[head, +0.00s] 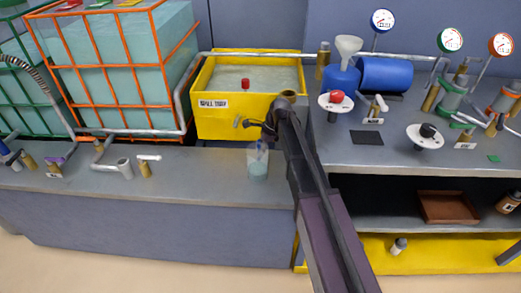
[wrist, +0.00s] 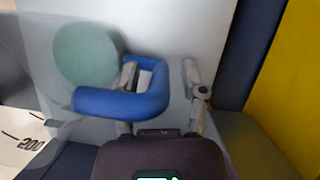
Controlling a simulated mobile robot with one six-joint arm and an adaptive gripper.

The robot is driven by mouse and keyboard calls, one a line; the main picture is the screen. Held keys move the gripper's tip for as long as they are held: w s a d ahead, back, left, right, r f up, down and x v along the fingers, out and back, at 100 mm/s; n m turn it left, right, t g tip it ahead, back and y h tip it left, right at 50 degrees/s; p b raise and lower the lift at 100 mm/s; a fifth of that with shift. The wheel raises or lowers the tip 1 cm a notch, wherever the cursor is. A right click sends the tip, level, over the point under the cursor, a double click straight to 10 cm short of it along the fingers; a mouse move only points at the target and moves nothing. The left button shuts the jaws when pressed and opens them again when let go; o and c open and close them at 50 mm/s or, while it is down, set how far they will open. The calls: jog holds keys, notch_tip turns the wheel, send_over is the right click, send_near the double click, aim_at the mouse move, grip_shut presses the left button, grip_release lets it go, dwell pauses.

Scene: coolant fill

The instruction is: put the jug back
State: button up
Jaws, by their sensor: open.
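The jug (head: 258,168) is translucent, with pale green liquid low inside, and stands upright near the edge of the grey bench at the picture's middle. My gripper (wrist: 160,78) is open at the handle. One finger shows within the handle loop and the other is outside on the right, with a gap on that side. In the head view my gripper is small and dark above the jug, so its fingers are hard to make out.
A yellow bin (head: 235,128) stands behind the jug. A dark square pad (head: 367,138) lies on the right bench, near a blue tank (head: 385,74) and a funnel (head: 348,46). Caged tanks (head: 125,70) and pipework stand left.

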jog(key=shift+r, duration=0.1)
jog(key=p+v, duration=1.1)
jog(key=v, duration=0.1)
dwell(0.5)
